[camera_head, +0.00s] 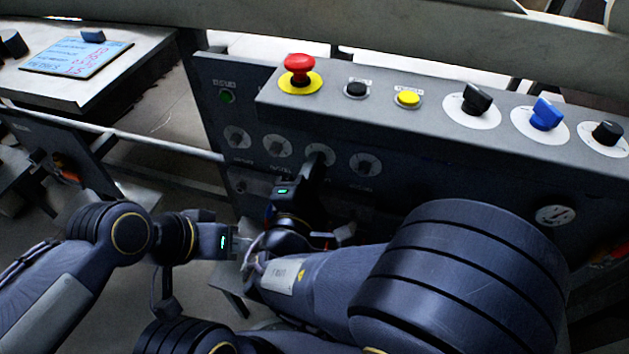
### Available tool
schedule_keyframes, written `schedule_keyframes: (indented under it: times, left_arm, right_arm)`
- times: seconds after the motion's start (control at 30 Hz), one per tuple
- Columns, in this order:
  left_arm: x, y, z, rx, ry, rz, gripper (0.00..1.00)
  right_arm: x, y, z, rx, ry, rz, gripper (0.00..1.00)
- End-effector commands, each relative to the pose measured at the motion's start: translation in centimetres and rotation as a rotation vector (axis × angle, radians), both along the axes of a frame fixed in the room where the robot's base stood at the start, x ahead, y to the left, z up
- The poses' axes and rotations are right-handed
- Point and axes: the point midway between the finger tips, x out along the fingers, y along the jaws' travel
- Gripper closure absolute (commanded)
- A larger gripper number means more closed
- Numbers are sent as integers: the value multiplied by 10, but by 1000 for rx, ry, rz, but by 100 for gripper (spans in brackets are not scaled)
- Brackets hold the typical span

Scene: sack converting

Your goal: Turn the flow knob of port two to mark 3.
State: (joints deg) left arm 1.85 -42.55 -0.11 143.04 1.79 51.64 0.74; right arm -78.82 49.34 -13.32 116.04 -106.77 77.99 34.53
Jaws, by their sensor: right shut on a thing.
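A row of round knob dials sits on the front of the dark control panel: a first dial (237,138), a second dial (277,146), a third dial (318,152) and a fourth dial (366,164). Their labels and marks are too small to read. My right gripper (316,168) reaches up to the third dial from the left and is shut on its knob, which it mostly hides. My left gripper (250,244) is apart from the panel, low and to the left, beside my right arm; its fingers are too unclear to tell open from shut.
A ledge above the dials carries a red mushroom button (299,66), a black button (356,89), a yellow button (407,98), a black selector (477,97), a blue selector (546,113) and a black knob (607,132). A gauge (556,215) sits lower right. A rail (130,137) runs left.

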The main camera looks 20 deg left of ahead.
Motion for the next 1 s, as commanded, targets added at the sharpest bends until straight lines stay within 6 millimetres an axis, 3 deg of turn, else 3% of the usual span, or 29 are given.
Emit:
schedule_keyframes:
  times: [0.4,1.0]
  left_arm:
    - [0,0,-16,0,0,0,64]
    - [0,0,-17,0,0,0,64]
  right_arm:
    - [0,0,-2,203,-4,-1,100]
    - [0,0,-1,236,-6,0,100]
